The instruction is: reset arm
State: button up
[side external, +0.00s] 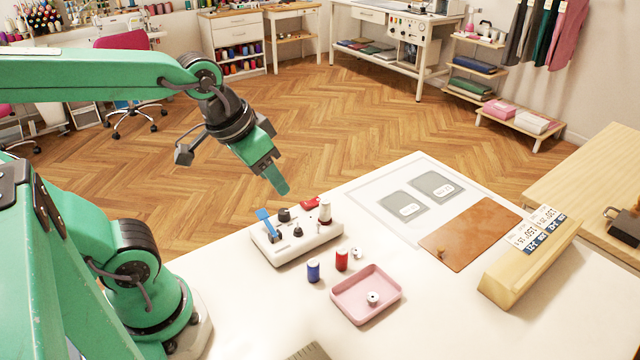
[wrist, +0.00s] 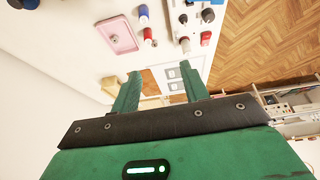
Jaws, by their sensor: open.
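My gripper (side external: 277,180) is the green-fingered end of my arm, raised above the back left of the white table (side external: 240,295). In the wrist view my gripper (wrist: 162,90) shows two green fingers spread apart with nothing between them. It is open and touches nothing that I can see. In the side view only one finger shows clearly.
Below my gripper stands a white device (side external: 298,242) with a blue lever and knobs. Blue (side external: 313,270) and red (side external: 342,260) spools, a pink tray (side external: 346,310), a brown mat (side external: 455,245) and a wooden block (side external: 520,275) lie on the table. Air around my gripper is clear.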

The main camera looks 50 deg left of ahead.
jog(key=shift+s+a+r+t, duration=0.15)
jog(key=shift+s+a, duration=0.15)
jog(key=shift+s, duration=0.2)
jog(key=shift+s+a+t, duration=0.15)
jog(key=shift+s+a, duration=0.15)
jog(key=shift+s, duration=0.2)
